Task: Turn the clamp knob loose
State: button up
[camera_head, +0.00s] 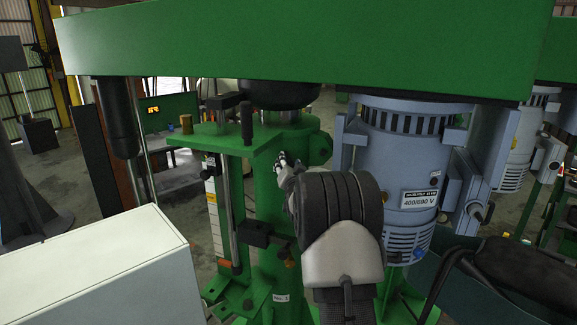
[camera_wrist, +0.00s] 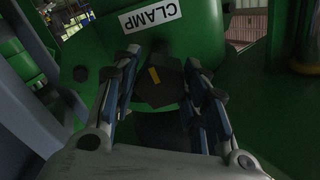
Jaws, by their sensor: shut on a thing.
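The clamp knob (camera_wrist: 158,88) is a dark, angular knob with a small yellow mark, on a green machine part. A white label reading CLAMP (camera_wrist: 152,14) sits just beyond it, upside down in the wrist view. My gripper (camera_wrist: 165,85) has its two fingers on either side of the knob and is shut on it. In the head view my gripper (camera_head: 283,163) is at the green column, largely hidden behind my own arm, and the knob cannot be made out there.
A grey-blue motor (camera_head: 402,150) stands close to the right of my arm. A green beam (camera_head: 300,40) spans overhead. A green bracket (camera_head: 225,138) and a vertical rod lie left of the column. A pale cabinet (camera_head: 100,265) fills the lower left.

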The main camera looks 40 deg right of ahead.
jog(key=c, duration=0.3)
jog(key=shift+c, duration=0.2)
